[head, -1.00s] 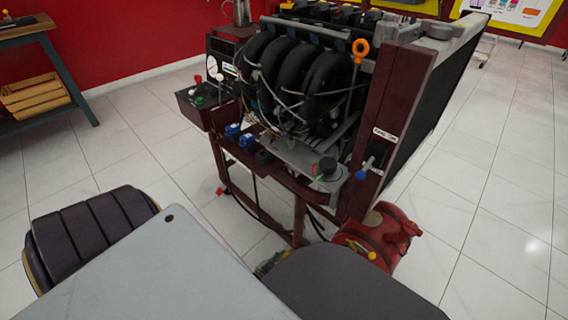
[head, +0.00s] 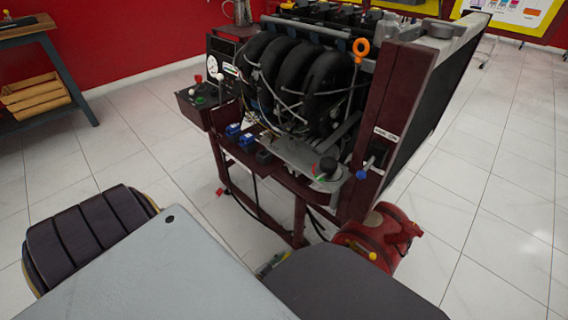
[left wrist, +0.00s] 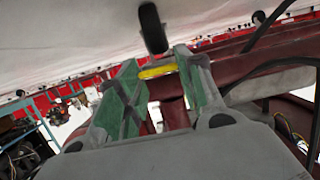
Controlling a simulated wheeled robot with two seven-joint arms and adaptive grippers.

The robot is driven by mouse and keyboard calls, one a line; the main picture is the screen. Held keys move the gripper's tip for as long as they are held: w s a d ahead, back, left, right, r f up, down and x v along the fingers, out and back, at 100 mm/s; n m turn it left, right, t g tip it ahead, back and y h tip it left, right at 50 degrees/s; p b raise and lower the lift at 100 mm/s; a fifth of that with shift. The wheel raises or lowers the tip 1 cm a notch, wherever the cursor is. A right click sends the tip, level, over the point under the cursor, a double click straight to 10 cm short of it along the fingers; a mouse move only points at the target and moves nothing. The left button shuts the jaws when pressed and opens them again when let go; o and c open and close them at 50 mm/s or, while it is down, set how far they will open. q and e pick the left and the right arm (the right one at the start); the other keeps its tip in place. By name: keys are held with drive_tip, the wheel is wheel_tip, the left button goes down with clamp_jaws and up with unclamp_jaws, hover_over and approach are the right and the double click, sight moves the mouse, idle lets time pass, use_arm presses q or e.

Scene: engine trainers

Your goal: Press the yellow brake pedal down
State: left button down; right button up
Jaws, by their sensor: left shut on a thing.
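The yellow brake pedal (left wrist: 157,71) shows as a short yellow bar in the left wrist view, in front of dark red frame parts. My left gripper (left wrist: 156,82) has its green-padded fingers on either side of the bar, with their tips at its ends, and is shut on it. In the head view only a small part of my left gripper (head: 272,263) shows, low at the foot of the engine trainer (head: 300,190). My own grey and dark parts hide the rest, and the pedal cannot be made out there. My right gripper is not in view.
A red tank (head: 388,236) with yellow fittings stands on the floor at the trainer's right foot. Dark red frame bars and hoses surround the left gripper. A workbench (head: 28,32) stands at the far left. The tiled floor on the right is clear.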

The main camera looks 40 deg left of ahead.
use_arm(q)
drive_tip(key=shift+r, duration=0.1)
drive_tip(key=c, duration=1)
unclamp_jaws()
drive_tip(key=shift+o, duration=0.4)
drive_tip(key=v, duration=0.7)
drive_tip(key=shift+s, duration=0.2)
